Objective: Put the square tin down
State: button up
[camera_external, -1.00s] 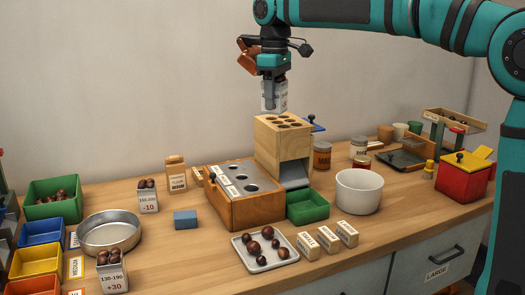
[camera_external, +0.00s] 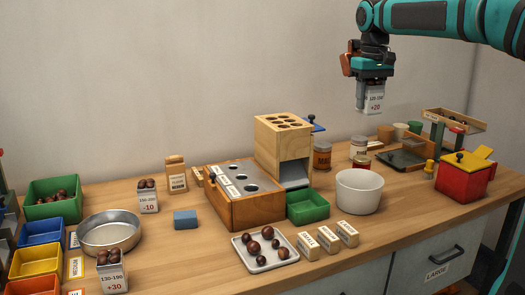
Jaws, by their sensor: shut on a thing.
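My gripper (camera_external: 374,78) is shut on a square tin (camera_external: 371,98), a pale metal box with a printed label ending in +20. The tin hangs upright in the air above the back right of the bench, over the jars and the dark tray. Its contents are hidden by the gripper. Two similar tins stand on the bench at the left: one marked -10 (camera_external: 148,200) and one marked +30 (camera_external: 112,275), both with chestnuts showing at the top.
Below the held tin are jars (camera_external: 358,148), a white bowl (camera_external: 360,192) and a dark tray (camera_external: 401,158). A tall wooden sorter (camera_external: 283,145) stands mid-bench beside a green bin (camera_external: 307,206). A chestnut plate (camera_external: 253,265) lies in front. Bare wood shows around the blue block (camera_external: 185,220).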

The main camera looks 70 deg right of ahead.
aim_at(359, 191)
jog(key=f, duration=2.7)
jog(key=shift+w+f, duration=0.15)
jog(key=shift+w, duration=0.05)
jog(key=shift+f, duration=0.1)
jog(key=o, duration=1)
jog(key=shift+o, duration=0.2)
notch_tip(359, 191, up, 12)
